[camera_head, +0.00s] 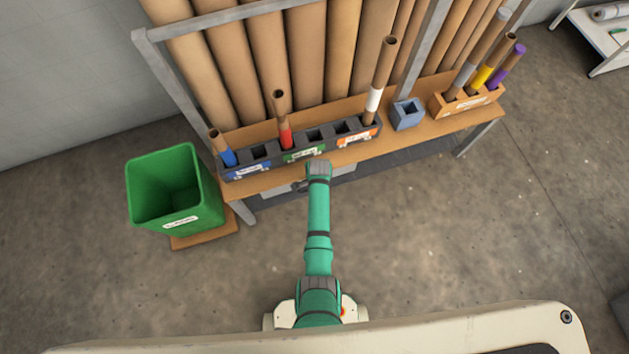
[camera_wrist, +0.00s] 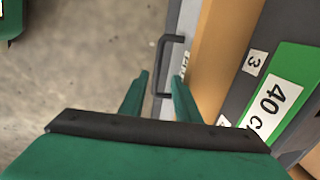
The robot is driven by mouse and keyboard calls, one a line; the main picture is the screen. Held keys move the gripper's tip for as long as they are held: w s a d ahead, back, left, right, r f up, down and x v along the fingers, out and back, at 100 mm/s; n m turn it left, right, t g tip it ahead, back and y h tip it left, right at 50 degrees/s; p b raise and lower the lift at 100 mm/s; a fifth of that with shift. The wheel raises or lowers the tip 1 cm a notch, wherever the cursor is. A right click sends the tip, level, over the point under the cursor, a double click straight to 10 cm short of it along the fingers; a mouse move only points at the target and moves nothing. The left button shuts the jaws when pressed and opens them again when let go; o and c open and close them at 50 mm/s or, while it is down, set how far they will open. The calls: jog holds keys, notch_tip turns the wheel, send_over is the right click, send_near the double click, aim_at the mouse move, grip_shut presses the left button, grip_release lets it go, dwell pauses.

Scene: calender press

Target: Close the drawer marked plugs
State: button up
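The drawer (camera_head: 342,177) is a light grey box under the front edge of the wooden bench, partly hidden by my arm. In the wrist view its grey front (camera_wrist: 179,22) shows as a narrow strip with a black bar handle (camera_wrist: 163,64). A small label on it is cut off, so I cannot read "plugs". How far the drawer stands out is unclear. My gripper (camera_head: 302,185) is at the drawer front. In the wrist view my gripper (camera_wrist: 159,76) is open, its two green fingers apart on either side of the handle; contact cannot be told.
The bench (camera_head: 262,185) carries a dark socket rack (camera_head: 262,170) with upright tubes, a blue-grey block (camera_head: 407,115) and an orange rack (camera_head: 440,105). A green bin (camera_head: 178,195) stands left. The floor in front is clear.

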notch_tip(320, 180, up, 6)
jog(key=s, duration=0.1)
jog(key=shift+d, duration=0.15)
jog(key=shift+s, duration=0.1)
dwell(0.5)
jog(key=s+a+r+n+t, duration=0.2)
jog(key=s+r+n+t, duration=0.15)
jog(key=s, duration=0.55)
jog(key=s+a+r+n+t, duration=0.2)
jog(key=s+n+t, duration=0.15)
jog(key=s, duration=0.55)
jog(key=s+r+n+t, duration=0.2)
jog(key=s+r, duration=0.2)
jog(key=r, duration=0.6)
jog(key=s+r+n+t, duration=0.2)
jog(key=s+r+n, duration=0.1)
jog(key=r, duration=0.7)
jog(key=s+r+n+t, duration=0.2)
jog(key=s+r, duration=0.4)
jog(key=r, duration=0.3)
jog(key=shift+r+n+h, duration=0.3)
jog(key=shift+r+n, duration=0.1)
jog(key=shift+n, duration=0.2)
jog(key=shift+a, duration=0.1)
